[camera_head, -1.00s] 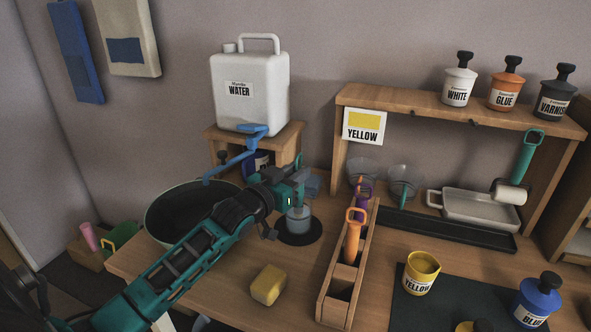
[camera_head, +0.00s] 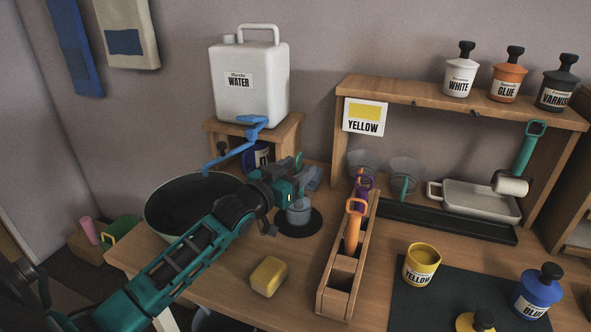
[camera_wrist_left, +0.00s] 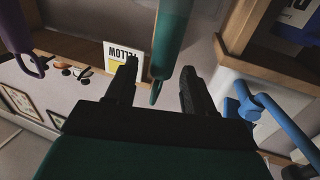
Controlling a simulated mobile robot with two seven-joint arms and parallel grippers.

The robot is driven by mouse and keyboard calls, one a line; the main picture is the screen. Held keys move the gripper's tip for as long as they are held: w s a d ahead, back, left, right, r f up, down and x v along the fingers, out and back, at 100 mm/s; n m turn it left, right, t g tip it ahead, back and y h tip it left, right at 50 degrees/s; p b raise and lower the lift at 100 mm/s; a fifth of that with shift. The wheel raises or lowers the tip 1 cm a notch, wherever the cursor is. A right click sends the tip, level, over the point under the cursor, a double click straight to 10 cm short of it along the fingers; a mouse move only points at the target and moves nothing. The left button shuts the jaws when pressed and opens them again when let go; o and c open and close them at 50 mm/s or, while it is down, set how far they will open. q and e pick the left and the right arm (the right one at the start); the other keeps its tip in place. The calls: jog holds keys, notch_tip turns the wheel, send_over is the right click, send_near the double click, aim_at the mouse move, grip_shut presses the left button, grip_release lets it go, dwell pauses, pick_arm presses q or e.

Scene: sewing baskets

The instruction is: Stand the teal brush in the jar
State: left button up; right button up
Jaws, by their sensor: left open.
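The teal brush (camera_wrist_left: 172,38) passes between the fingers of my left gripper (camera_wrist_left: 158,78) in the wrist view, which hangs upside down. Its loop end is up. Gaps show between it and both fingers, so the gripper is open around the handle. In the head view the gripper (camera_head: 303,184) is just above the grey jar (camera_head: 298,213), with a teal tip (camera_head: 298,161) rising behind it. The jar stands on a round black mat. The brush's lower end is hidden, so I cannot see how deep it sits. My right gripper is out of view.
A wooden rack (camera_head: 335,287) with an orange brush (camera_head: 353,228) and a purple one (camera_head: 365,183) stands right of the jar. A dark basin (camera_head: 165,208) is left, a blue tap (camera_head: 235,148) behind, and a yellow sponge (camera_head: 269,276) in front.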

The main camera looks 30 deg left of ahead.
pick_arm(q)
jog(key=shift+s, duration=0.45)
jog(key=s+p, duration=0.1)
jog(key=s, duration=1.1)
jog(key=shift+a, duration=0.15)
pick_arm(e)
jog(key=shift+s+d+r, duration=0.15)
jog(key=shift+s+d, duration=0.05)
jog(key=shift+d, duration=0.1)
pick_arm(q)
jog(key=shift+r, duration=0.1)
